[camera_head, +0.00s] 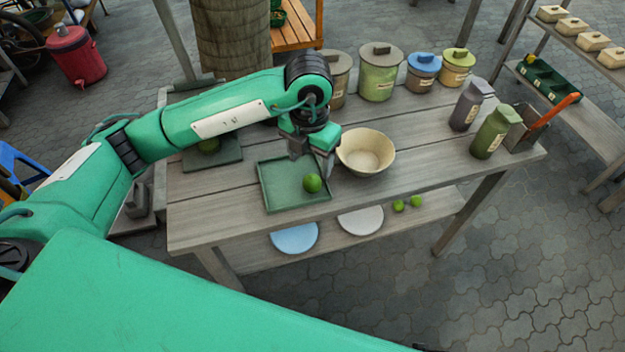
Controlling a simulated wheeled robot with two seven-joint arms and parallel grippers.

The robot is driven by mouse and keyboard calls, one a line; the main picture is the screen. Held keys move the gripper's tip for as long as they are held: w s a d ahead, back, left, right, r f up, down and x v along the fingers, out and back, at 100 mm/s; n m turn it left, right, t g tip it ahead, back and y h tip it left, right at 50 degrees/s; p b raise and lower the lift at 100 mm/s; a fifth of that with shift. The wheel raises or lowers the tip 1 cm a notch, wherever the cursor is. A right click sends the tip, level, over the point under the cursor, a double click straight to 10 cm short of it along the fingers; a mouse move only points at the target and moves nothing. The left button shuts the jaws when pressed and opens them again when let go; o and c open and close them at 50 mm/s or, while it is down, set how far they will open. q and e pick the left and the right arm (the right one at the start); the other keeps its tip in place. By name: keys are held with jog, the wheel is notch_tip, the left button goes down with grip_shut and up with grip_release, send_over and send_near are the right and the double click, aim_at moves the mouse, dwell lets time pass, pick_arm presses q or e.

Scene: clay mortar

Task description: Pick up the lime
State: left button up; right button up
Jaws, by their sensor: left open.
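A round green lime (312,183) lies on a square green tray (282,203) on the wooden table. My left gripper (314,170) points down over the tray with its fingers apart. Its fingertips are close to the lime, one on the left behind it and one on the right. I cannot tell whether they touch it. Another green round fruit (208,146) lies on a second dark tray (225,157) at the left, partly behind my arm. My right gripper is not in view.
A cream bowl (366,152) stands right beside my left gripper. Lidded jars (379,73) line the back, and two bottles (491,132) stand at the right. Plates (295,238) and small limes (399,205) lie on the lower shelf. The table's front right is clear.

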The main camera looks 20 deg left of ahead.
aim_at(312, 177)
pick_arm(q)
notch_tip(312, 177, down, 2)
jog(key=shift+f, duration=0.1)
jog(key=shift+w+d+f+p, duration=0.15)
jog(key=shift+f+p, duration=0.15)
jog(key=shift+f, duration=2.05)
jog(key=c, duration=1)
jog(key=shift+c, duration=0.2)
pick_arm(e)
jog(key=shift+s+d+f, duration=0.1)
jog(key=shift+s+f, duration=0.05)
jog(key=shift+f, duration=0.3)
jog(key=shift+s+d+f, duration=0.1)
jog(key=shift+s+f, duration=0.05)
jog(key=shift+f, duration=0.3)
pick_arm(q)
jog(key=shift+r, duration=0.1)
